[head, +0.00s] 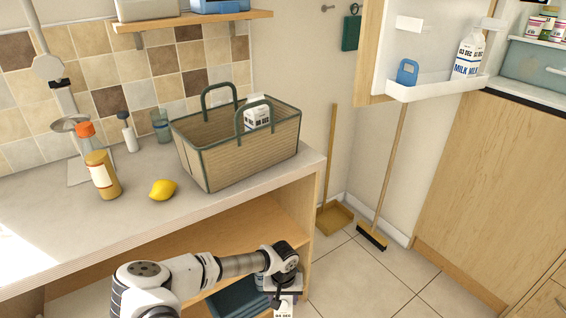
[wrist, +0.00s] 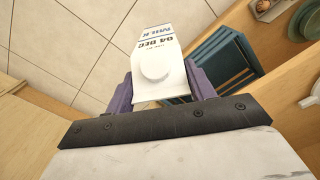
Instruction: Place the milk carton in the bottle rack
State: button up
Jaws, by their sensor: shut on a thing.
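A white milk carton with blue lettering (wrist: 158,72) is between the purple fingers of my gripper (wrist: 160,88) in the wrist view, cap towards the camera. In the head view my gripper (head: 283,287) is low at the bottom, in front of the counter's open shelf, with part of the carton (head: 284,309) below it, cut off by the frame edge. The white bottle rack (head: 437,90) is on the open fridge door, up at the right. It holds another milk carton (head: 468,54) at its right and a blue item (head: 407,72) at its left.
A basket (head: 235,150) with another carton (head: 257,112) stands on the counter, near a lemon (head: 162,189) and an orange-capped bottle (head: 101,172). A broom (head: 372,237) and dustpan (head: 334,217) stand under the fridge door. The tiled floor (head: 350,280) right of my gripper is clear.

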jog(key=s+f, duration=0.4)
jog(key=f, duration=0.1)
jog(key=shift+w+r, duration=1.05)
jog(key=shift+r, duration=0.3)
jog(key=shift+w+r, duration=1.05)
jog(key=shift+r, duration=0.3)
jog(key=shift+f, duration=0.1)
jog(key=shift+s, duration=0.1)
